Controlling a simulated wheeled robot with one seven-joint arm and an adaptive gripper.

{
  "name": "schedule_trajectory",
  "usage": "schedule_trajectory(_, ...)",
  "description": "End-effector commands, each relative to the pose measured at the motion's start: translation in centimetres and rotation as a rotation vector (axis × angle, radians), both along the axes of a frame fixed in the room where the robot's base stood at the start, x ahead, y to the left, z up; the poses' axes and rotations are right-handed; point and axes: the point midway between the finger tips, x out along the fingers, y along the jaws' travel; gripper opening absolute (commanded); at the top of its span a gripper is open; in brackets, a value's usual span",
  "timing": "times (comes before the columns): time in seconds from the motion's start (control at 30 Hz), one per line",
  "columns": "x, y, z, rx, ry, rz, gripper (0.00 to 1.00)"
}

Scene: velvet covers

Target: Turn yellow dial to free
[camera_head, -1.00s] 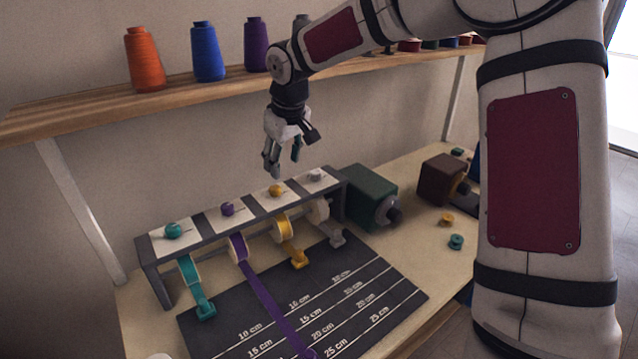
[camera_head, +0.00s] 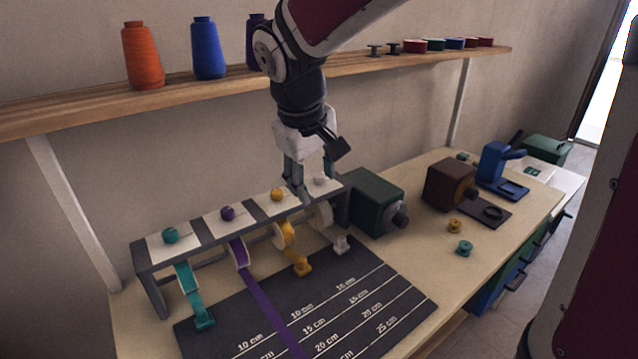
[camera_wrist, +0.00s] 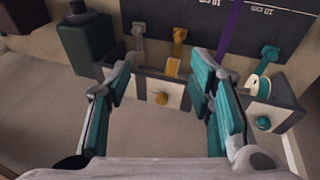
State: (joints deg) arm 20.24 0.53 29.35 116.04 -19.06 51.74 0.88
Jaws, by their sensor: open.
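The yellow dial (camera_head: 277,195) is a small round knob on a white plate on top of the grey ribbon rack (camera_head: 203,228). In the wrist view the yellow dial (camera_wrist: 161,98) shows below and between my spread fingers, apart from them. My gripper (camera_head: 310,180) is open, pointing down above the rack's right part, and hides part of the white dial (camera_head: 321,181) in the head view. The yellow ribbon spool (camera_head: 284,234) hangs beneath the yellow dial, with its yellow end clip (camera_head: 301,266) on the dark mat. I cannot read any marking at the dial.
The purple dial (camera_head: 228,213) and teal dial (camera_head: 170,236) sit to the left on the rack. A green box machine (camera_head: 374,203) stands close at its right. The wooden shelf (camera_head: 200,87) with thread cones runs behind. The measuring mat (camera_head: 365,285) lies in front.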

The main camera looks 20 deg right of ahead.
Motion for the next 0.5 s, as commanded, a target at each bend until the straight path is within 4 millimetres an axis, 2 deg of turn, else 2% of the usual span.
schedule_trajectory(0.23, -2.9, -0.5, 0.5, -0.007, -0.013, -0.042, 0.48)
schedule_trajectory(0.5, -3.9, -0.7, 0.6, -0.004, -0.017, -0.059, 0.48)
